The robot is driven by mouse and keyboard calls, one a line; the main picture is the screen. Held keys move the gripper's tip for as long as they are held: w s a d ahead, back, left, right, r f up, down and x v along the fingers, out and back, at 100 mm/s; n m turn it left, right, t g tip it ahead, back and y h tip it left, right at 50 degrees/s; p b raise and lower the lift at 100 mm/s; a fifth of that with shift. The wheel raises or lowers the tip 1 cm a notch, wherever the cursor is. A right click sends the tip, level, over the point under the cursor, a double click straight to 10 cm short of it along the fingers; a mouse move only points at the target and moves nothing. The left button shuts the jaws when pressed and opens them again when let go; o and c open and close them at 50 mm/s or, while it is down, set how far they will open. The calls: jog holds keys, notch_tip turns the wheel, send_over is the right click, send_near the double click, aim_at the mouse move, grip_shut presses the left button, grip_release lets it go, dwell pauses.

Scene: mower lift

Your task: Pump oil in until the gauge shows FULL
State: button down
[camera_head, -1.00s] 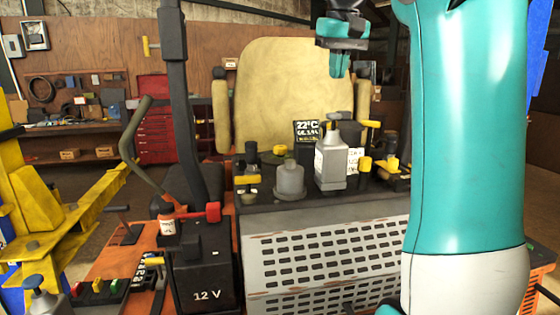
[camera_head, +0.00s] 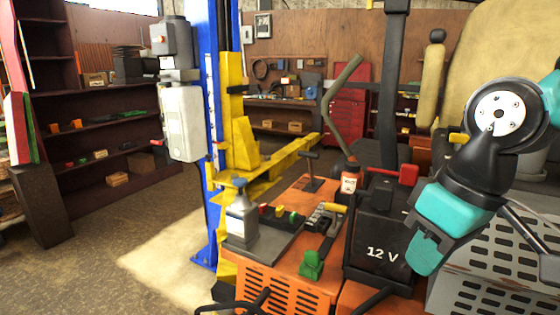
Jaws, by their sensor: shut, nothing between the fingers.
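My gripper (camera_head: 424,254) hangs at the right, its teal fingers shut and empty. It is in front of the black 12 V box (camera_head: 385,225) and the perforated grey panel; contact cannot be told. A grey bottle (camera_head: 241,216) with a dark top stands upright on a dark plate at the left of the orange deck. A dark T-shaped handle (camera_head: 311,173) stands upright on the deck behind it; I cannot tell whether it is the oil pump. I cannot make out an oil gauge or a FULL mark.
A small white bottle (camera_head: 349,183) stands beside the 12 V box, near a red handle (camera_head: 397,172). A green clip (camera_head: 312,265) sits at the deck's front. A yellow lift arm (camera_head: 285,160) and blue post (camera_head: 211,130) stand behind. Floor at the left is clear.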

jog(key=s+a+f+n+g+y+b, duration=0.1)
jog(key=s+a+f, duration=0.3)
jog(key=s, duration=0.3)
jog(key=shift+s+a+f, duration=0.2)
jog(key=shift+a+f, duration=0.05)
jog(key=shift+f, duration=0.35)
